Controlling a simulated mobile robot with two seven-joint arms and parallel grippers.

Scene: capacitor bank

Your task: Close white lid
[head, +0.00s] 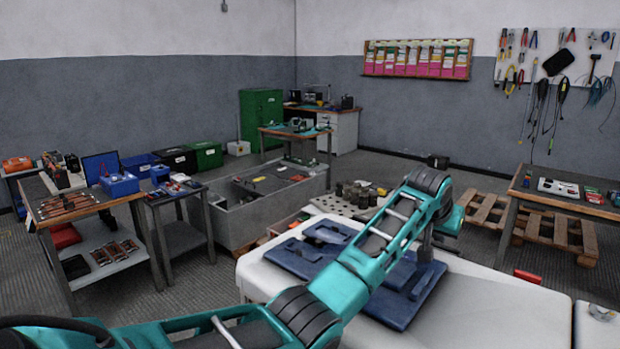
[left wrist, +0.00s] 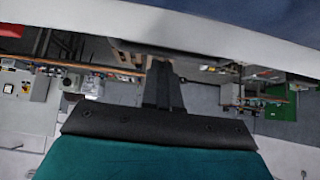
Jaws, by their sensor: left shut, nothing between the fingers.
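A wide white flat surface (head: 490,310) with rounded edges fills the lower middle and right of the head view. Dark blue shaped plates (head: 345,250) lie on it. I cannot tell whether this surface is the white lid, and no raised lid is clear. In the left wrist view, which is upside down, a pale edge (left wrist: 215,30) with dark blue beside it runs across the top. My left gripper (left wrist: 160,70) is shut and empty, close to that edge; I see no clear contact. In the head view my left arm passes over the blue plates and mostly hides the gripper. My right gripper is not in view.
A grey open-topped bin (head: 270,205) stands behind the white surface. A tool table (head: 75,205) and a small stand (head: 175,195) are at the left. A workbench (head: 560,195) with wooden pallets (head: 555,230) is at the right. Floor shows between them.

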